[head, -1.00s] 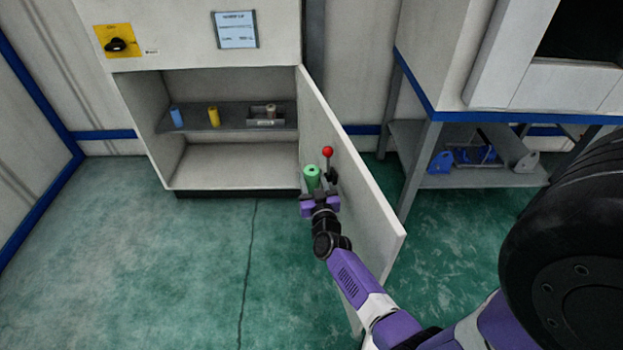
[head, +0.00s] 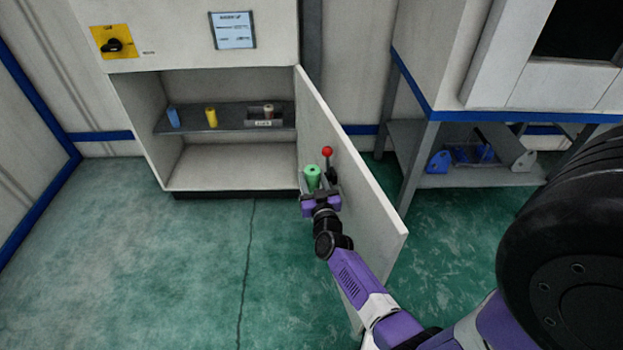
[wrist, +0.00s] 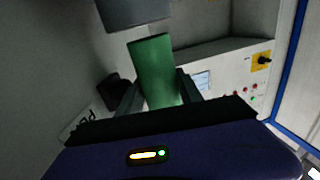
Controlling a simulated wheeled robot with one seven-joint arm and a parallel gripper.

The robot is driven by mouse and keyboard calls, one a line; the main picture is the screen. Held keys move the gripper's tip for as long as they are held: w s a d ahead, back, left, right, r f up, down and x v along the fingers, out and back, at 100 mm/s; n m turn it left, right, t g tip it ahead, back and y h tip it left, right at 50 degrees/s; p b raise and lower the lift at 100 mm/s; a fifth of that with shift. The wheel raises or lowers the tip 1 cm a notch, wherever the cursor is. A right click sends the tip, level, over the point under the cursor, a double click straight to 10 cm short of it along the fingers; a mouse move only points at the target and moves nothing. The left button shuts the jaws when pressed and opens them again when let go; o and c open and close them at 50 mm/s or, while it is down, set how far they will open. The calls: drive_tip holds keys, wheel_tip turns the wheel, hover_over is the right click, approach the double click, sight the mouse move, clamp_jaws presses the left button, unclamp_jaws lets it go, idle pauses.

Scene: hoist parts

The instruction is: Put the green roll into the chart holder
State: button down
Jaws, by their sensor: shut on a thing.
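The green roll (head: 312,177) is upright, slightly tilted, in front of the inner face of the open cabinet door. My gripper (head: 320,190) is shut on it; in the wrist view the green roll (wrist: 155,70) shows between the two fingers (wrist: 160,95). A small grey tray (head: 265,124) with a pale label stands on the cabinet shelf, with a pale roll in it. I cannot read its label or tell whether it is the chart holder. A grey block-like part (wrist: 132,12) lies just beyond the roll's far end in the wrist view; I cannot tell what it is.
A red-knobbed lever (head: 327,153) stands close right of the roll by the door (head: 365,200). A blue roll (head: 173,117) and a yellow roll (head: 211,117) stand on the shelf (head: 235,120). The floor left of the door is clear.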

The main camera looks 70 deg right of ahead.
drive_tip(key=shift+s+d, duration=0.3)
drive_tip(key=shift+s, duration=0.2)
idle(0.8)
drive_tip(key=shift+f, duration=0.1)
drive_tip(key=shift+s+d+f+b, duration=0.1)
drive_tip(key=shift+s+f+b, duration=0.2)
drive_tip(key=shift+f+b, duration=0.3)
drive_tip(key=shift+s+f, duration=0.15)
drive_tip(key=shift+f, duration=0.05)
drive_tip(key=shift+s+f+b, duration=0.1)
drive_tip(key=shift+f+b, duration=0.3)
drive_tip(key=shift+b, duration=0.05)
drive_tip(key=shift+w+d+r, duration=0.15)
drive_tip(key=shift+w+r, duration=0.1)
drive_tip(key=shift+r, duration=0.15)
drive_tip(key=shift+w+f, duration=0.1)
drive_tip(key=shift+f, duration=0.05)
idle(0.3)
